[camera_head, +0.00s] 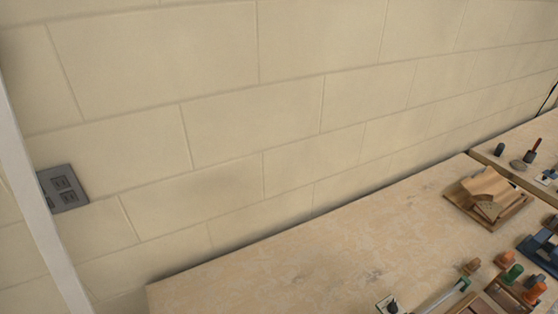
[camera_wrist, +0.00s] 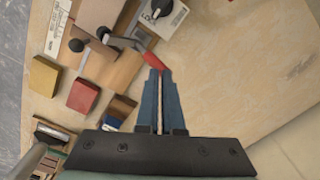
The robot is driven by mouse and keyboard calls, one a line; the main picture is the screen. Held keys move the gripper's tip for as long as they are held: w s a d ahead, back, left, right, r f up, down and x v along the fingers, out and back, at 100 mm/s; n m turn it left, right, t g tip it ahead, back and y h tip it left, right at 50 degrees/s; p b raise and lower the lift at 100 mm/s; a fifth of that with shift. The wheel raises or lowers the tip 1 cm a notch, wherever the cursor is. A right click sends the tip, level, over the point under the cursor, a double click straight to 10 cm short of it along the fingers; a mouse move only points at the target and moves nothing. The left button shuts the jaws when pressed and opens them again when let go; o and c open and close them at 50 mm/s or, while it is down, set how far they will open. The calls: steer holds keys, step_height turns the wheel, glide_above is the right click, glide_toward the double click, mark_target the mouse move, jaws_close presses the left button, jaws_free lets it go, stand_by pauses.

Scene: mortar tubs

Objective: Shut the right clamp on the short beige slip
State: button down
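In the wrist view my gripper (camera_wrist: 159,74) points up the picture. Its two blue fingers lie close together with only a thin pale line between them, and no held object can be made out. A clamp with a red handle (camera_wrist: 153,60) and a grey metal arm (camera_wrist: 122,42) lies just past the fingertips. The handle's end is at or very near the tips; I cannot tell whether they touch. A brown wooden block (camera_wrist: 121,68) lies beside the clamp. I cannot make out the short beige slip for certain. My gripper does not show in the head view.
A white plate with a black knob (camera_wrist: 162,10), a yellow block (camera_wrist: 44,75) and a red block (camera_wrist: 82,95) lie around the clamp. Bare bench (camera_wrist: 235,75) is free to the right. The head view shows the bench (camera_head: 290,255) along a block wall, with a wooden tray (camera_head: 462,206).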

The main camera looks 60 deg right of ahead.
steer(key=shift+s+f, duration=0.1)
steer(key=shift+f, duration=0.15)
steer(key=shift+w+d+f+b, duration=0.15)
steer(key=shift+w+f+b, duration=0.1)
steer(key=shift+f+b, duration=0.35)
step_height(320, 180, up, 7)
steer(key=p, duration=0.8)
steer(key=shift+r, duration=0.2)
steer(key=shift+f, duration=0.1)
steer(key=shift+w, duration=0.15)
